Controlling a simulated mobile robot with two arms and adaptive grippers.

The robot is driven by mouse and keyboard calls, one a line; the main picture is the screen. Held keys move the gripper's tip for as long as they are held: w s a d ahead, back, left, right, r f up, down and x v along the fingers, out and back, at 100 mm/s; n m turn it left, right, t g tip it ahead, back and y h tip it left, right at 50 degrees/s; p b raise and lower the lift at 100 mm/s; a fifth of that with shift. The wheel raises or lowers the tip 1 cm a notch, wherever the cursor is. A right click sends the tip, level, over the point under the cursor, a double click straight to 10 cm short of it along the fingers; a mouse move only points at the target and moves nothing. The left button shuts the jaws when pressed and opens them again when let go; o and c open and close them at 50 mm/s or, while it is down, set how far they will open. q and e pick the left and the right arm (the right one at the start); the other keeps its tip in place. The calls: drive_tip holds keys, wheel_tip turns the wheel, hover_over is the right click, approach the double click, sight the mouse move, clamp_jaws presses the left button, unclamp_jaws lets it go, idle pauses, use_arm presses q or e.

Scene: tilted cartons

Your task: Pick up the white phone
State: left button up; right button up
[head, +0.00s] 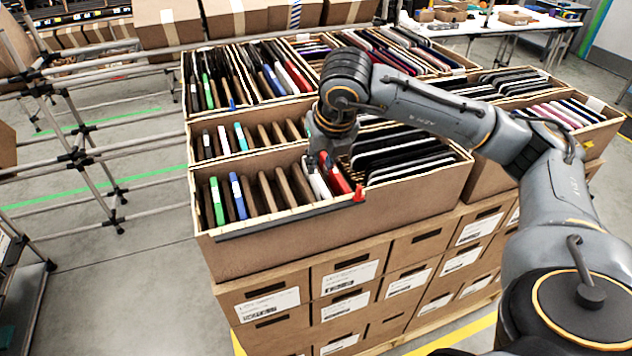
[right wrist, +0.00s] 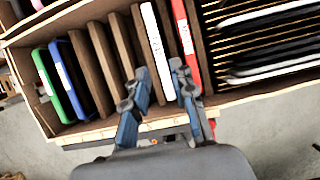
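The white phone (head: 315,180) stands on edge in a slot of the front carton (head: 330,232), just left of a red phone (head: 336,178). In the right wrist view the white phone (right wrist: 154,42) runs down between my fingertips. My right gripper (head: 322,160) reaches down over the front carton at the phone. In the right wrist view its two fingers (right wrist: 160,74) are spread apart, one on each side of the phone's near end; whether they touch it I cannot tell. My left gripper is not in view.
Brown dividers separate the slots. Green (right wrist: 52,84) and blue (right wrist: 70,78) phones stand to the left, and several black ones (head: 400,162) to the right. More filled cartons lie behind. A metal rack (head: 75,150) stands at the left.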

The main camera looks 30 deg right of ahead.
sight(317, 175)
drive_tip(key=p+x, duration=0.2)
drive_tip(key=x, duration=0.1)
drive_tip(key=shift+w, duration=0.15)
drive_tip(key=p+x, duration=0.1)
drive_tip(key=x, duration=0.2)
clamp_jaws()
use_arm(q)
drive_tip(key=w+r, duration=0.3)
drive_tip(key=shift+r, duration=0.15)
